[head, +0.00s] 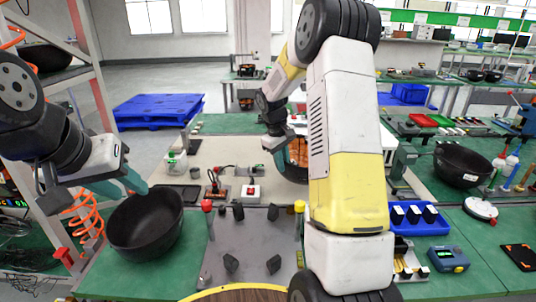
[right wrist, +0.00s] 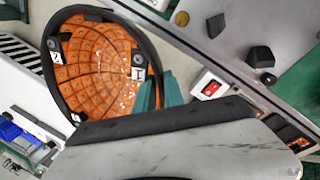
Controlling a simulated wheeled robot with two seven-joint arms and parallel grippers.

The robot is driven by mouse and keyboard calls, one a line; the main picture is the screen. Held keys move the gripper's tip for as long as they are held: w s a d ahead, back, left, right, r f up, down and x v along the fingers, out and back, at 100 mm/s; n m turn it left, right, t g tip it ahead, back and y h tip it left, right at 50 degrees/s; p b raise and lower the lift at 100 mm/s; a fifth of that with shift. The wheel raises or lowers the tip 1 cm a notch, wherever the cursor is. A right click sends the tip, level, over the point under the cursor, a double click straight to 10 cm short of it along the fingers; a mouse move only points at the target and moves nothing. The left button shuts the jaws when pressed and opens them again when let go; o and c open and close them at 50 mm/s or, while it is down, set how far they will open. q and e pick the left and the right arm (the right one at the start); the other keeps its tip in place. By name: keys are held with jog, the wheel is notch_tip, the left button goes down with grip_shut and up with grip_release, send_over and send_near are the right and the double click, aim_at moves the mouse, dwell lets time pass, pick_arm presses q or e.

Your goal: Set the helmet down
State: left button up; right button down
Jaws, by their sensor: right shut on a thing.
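The helmet in my right gripper (right wrist: 158,90) shows its orange, gridded inside (right wrist: 100,75) and dark rim in the right wrist view. The teal fingers are shut on the rim. In the head view this helmet (head: 297,158) is over the middle of the bench, mostly hidden behind my right arm. I cannot tell whether it touches the surface. A black, bowl-like helmet (head: 147,225) lies on the green bench at the left. My left gripper (head: 132,182) is by its upper rim; its finger gap and any contact are unclear.
A grey fixture plate (head: 240,245) with dark blocks lies at front centre. A red-button box (head: 251,192) stands behind it. Another black helmet (head: 462,165) is at the right, near a blue tray (head: 418,228). A shelf rack (head: 85,75) stands at the left.

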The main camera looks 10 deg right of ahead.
jog(key=shift+s+a+x, duration=0.1)
jog(key=shift+a+x, duration=0.1)
jog(key=shift+x, duration=0.65)
jog(key=shift+s+a+x, duration=0.1)
jog(key=shift+a+x, duration=0.05)
jog(key=shift+x, duration=0.7)
jog(key=shift+a+x, duration=0.2)
jog(key=shift+x, duration=0.65)
jog(key=shift+f, duration=0.6)
jog(key=c, duration=1.3)
grip_release()
jog(key=shift+c, duration=0.2)
